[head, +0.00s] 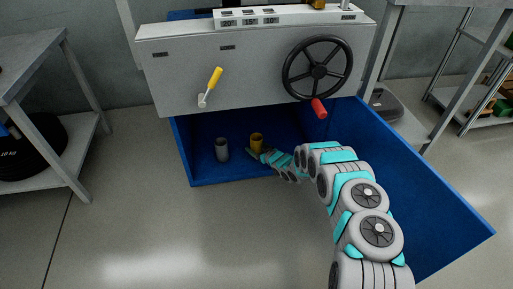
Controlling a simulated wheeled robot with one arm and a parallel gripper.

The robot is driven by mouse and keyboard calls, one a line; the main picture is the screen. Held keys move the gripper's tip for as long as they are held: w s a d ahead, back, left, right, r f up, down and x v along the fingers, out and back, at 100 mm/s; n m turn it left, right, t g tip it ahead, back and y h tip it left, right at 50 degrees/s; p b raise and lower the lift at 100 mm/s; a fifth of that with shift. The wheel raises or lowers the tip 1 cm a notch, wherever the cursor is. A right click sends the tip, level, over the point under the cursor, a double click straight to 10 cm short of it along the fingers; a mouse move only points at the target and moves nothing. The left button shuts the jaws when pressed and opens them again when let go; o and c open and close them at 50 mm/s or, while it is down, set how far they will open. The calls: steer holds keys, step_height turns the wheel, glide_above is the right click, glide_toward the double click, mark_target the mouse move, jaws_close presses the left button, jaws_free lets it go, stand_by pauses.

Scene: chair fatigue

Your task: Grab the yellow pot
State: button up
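The yellow pot (257,141) is a small ochre cup. It stands upright on the blue floor of the recess under the grey machine. My arm reaches in from the lower right, and my gripper (257,154) is low at the front right of the pot. The gripper is small and dark here, and its fingers partly overlap the pot's base. I cannot tell whether it touches the pot or whether its fingers are open or shut.
A grey pot (222,150) stands just left of the yellow one. The grey machine (240,75) overhangs both, with a black handwheel (317,69) and a yellow-handled lever (212,82). A blue side panel (430,205) stands right of my arm. The floor at front left is clear.

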steer(key=c, duration=1.2)
steer(key=shift+o, duration=0.2)
